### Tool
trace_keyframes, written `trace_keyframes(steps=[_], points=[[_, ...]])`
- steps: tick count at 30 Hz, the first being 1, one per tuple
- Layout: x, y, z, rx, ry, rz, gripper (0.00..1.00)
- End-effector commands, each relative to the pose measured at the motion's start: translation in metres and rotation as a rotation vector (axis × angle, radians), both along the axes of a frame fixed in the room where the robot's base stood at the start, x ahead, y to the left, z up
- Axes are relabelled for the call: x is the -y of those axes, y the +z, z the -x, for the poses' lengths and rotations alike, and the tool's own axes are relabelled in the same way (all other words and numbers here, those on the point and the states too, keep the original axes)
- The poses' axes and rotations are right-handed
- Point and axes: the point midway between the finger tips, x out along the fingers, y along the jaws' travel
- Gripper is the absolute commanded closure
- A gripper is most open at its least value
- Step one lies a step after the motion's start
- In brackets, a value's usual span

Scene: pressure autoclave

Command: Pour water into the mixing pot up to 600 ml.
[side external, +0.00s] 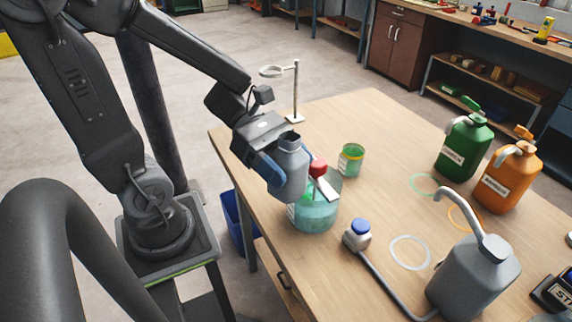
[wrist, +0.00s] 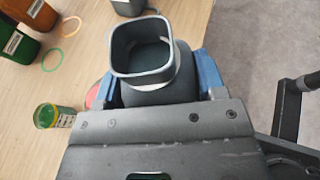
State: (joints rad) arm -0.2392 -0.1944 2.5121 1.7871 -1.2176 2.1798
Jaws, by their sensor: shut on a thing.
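My gripper (side external: 280,174) is shut on a grey open-mouthed bottle (side external: 291,160). The bottle is close to upright. In the wrist view its squarish mouth (wrist: 142,48) faces the camera between the blue fingers; I cannot make out a liquid level inside. A clear pot with bluish-green tint (side external: 316,214), which looks like the mixing pot, stands on the table just below and beside the bottle. The bottle and fingers hide part of it. A red-topped item (side external: 318,167) and a pale flat piece (side external: 328,188) show at its top. Its volume marks are unreadable.
A grey jug with a curved spout (side external: 472,278) stands front right. Green (side external: 463,150) and orange (side external: 507,178) jugs stand behind it. Coloured rings lie on the table (side external: 390,130).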

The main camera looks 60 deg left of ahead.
Motion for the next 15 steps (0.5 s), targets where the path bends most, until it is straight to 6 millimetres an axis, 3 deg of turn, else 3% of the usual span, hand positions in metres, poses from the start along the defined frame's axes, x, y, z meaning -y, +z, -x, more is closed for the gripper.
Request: trace_keyframes(steps=[15], points=[[-0.008, 0.005, -0.02, -0.321, -0.001, 0.134, 0.7]])
